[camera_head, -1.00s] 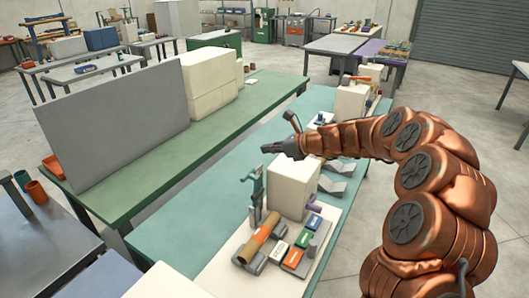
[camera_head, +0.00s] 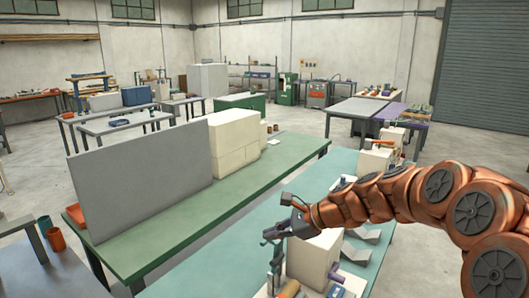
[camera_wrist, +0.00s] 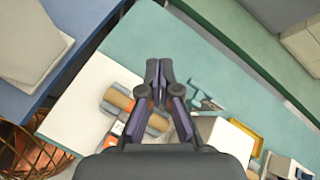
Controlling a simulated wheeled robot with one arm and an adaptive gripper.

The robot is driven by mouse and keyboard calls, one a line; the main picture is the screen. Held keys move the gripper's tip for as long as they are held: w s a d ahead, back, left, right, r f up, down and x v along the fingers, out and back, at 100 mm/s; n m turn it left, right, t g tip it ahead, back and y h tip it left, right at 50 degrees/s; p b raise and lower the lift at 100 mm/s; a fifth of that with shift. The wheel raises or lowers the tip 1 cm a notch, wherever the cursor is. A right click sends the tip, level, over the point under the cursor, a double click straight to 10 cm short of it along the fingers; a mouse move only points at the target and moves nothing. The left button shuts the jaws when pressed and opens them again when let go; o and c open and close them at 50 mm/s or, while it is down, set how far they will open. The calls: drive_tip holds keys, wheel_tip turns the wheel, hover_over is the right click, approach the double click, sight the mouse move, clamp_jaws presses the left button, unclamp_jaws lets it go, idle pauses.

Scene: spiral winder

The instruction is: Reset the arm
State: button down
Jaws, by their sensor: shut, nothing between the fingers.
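My copper-coloured arm (camera_head: 372,200) reaches in from the right in the head view. My dark gripper (camera_head: 268,233) is at its end, above the teal table, beside the upper left of a white box-shaped unit (camera_head: 314,258). In the wrist view my gripper (camera_wrist: 160,68) has its two fingers together with nothing between them. Below it lie a white board (camera_wrist: 78,108) and an orange-brown roller (camera_wrist: 119,98) on a grey holder. A grey-green upright fixture (camera_head: 277,262) stands left of the white unit, partly covered by the gripper in the head view.
A green table (camera_head: 150,237) with a large grey panel (camera_head: 140,178) and cream blocks (camera_head: 233,140) stands to the left. More small equipment lies along the far end of the teal table (camera_head: 215,270). Grey floor is open between the tables.

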drive_tip(key=s+d+f+n+g+h, duration=0.15)
drive_tip(key=s+n, duration=0.35)
drive_tip(key=s, duration=0.5)
drive_tip(key=s+f+n+g+h, duration=0.1)
drive_tip(key=s+n+g+h, duration=0.2)
drive_tip(key=s, duration=0.6)
drive_tip(key=s+d+f+n+h, duration=0.2)
drive_tip(key=s+d+n+h, duration=0.1)
drive_tip(key=s+d, duration=0.4)
drive_tip(key=s+d+f+n+g+h+b, duration=0.1)
drive_tip(key=s+d+f+n+h, duration=0.2)
drive_tip(key=s, duration=1)
drive_tip(key=d+n, duration=0.3)
drive_tip(key=d, duration=0.1)
drive_tip(key=shift+f, duration=0.15)
drive_tip(key=shift+s, duration=0.1)
